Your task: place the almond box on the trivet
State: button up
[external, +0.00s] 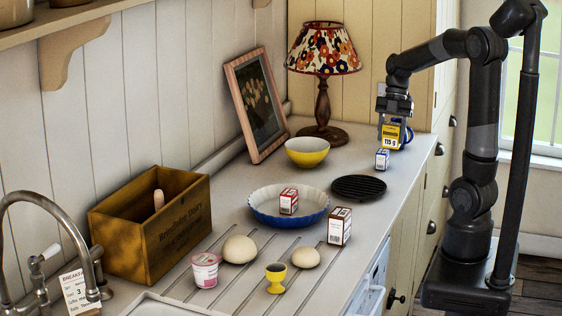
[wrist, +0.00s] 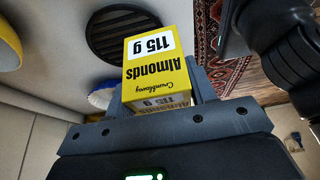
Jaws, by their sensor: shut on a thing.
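The almond box (wrist: 160,70) is yellow with a white "115 g" label. My gripper (external: 394,116) is shut on it at the far right end of the counter. The box also shows in the external view (external: 391,137), below the fingers; whether it touches the counter I cannot tell. In the wrist view my gripper (wrist: 160,102) has a finger on each side of the box. The trivet (external: 358,187) is a round black slatted disc lying flat and empty on the counter, nearer the camera than the box. It also shows beyond the box in the wrist view (wrist: 108,35).
A yellow bowl (external: 307,154) and a lamp (external: 322,100) are left of my gripper. A blue dish (external: 265,214) holding a red-and-white box and another carton (external: 339,227) are nearer the camera.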

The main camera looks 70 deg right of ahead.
jog(key=w+a+f, duration=0.4)
jog(key=w+a, duration=0.1)
jog(key=w+a+f, duration=0.2)
jog(key=a, duration=0.1)
jog(key=shift+w+f, duration=0.15)
jog(key=shift+f, duration=2.15)
jog(key=o, duration=1)
jog(key=shift+f, duration=0.1)
